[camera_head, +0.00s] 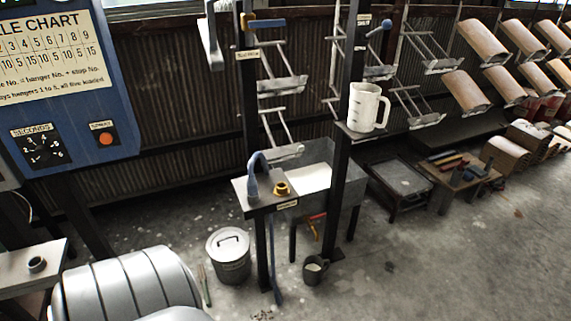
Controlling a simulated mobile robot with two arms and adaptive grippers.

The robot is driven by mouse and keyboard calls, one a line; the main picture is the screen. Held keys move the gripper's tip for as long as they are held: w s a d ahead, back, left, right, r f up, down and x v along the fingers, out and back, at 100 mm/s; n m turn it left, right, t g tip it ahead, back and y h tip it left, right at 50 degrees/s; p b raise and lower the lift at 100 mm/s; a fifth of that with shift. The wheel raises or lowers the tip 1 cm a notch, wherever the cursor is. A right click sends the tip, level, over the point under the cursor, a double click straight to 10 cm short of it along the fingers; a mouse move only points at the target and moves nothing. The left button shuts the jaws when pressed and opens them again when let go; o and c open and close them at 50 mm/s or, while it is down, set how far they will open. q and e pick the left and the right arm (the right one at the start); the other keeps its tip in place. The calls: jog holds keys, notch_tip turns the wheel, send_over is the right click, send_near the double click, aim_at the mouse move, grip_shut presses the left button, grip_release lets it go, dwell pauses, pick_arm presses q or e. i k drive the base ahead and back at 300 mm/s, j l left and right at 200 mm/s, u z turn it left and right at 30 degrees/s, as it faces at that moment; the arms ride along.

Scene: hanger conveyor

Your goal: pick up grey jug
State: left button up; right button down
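A pale grey-white jug (364,107) with dark measuring marks stands upright on a small dark shelf (360,133) fixed to a dark post. Its handle points to the right. The jug's whole near side is visible and nothing touches it from the front. Neither of my grippers shows in the head view.
A workbench (262,203) with a blue fitting and a yellow cup-like part stands left of the post. A lidded bucket (229,256) and a small grey pail (315,268) stand on the floor. Hanging racks are behind; a low table (460,176) is right. Floor at front right is clear.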

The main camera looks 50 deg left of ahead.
aim_at(312, 266)
jog(key=u, duration=1.3)
jog(key=i+l+u, duration=0.25)
jog(key=l, duration=0.15)
jog(key=k+j, duration=0.05)
jog(key=k, duration=0.05)
